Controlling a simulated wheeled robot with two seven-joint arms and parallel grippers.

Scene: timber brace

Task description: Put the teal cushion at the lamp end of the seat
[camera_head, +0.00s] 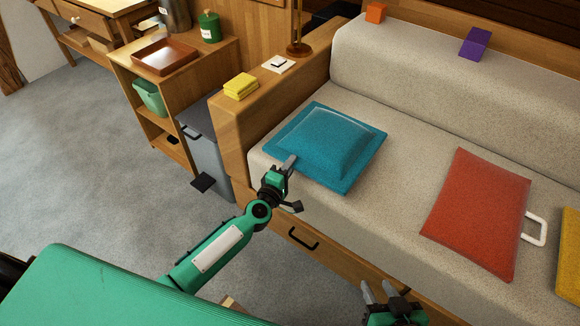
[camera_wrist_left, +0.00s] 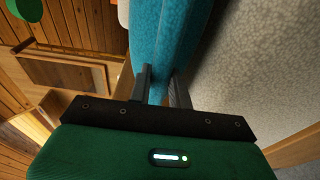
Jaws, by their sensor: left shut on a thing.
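The teal cushion (camera_head: 325,145) lies on the left end of the beige seat (camera_head: 400,185), close to the wooden armrest with the lamp (camera_head: 299,30) beyond it. My left gripper (camera_head: 287,165) is at the cushion's front left corner. In the left wrist view its fingers (camera_wrist_left: 160,88) are shut on the edge of the teal cushion (camera_wrist_left: 160,40). My right gripper (camera_head: 384,292) is low at the front of the sofa, away from the cushion, with its two fingers apart and nothing between them.
A red cushion (camera_head: 478,212) with a white loop lies to the right on the seat, and part of a yellow one (camera_head: 569,255) shows at the edge. A folded yellow cloth (camera_head: 241,87) rests on the armrest (camera_head: 262,105). The seat between the teal and red cushions is clear.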

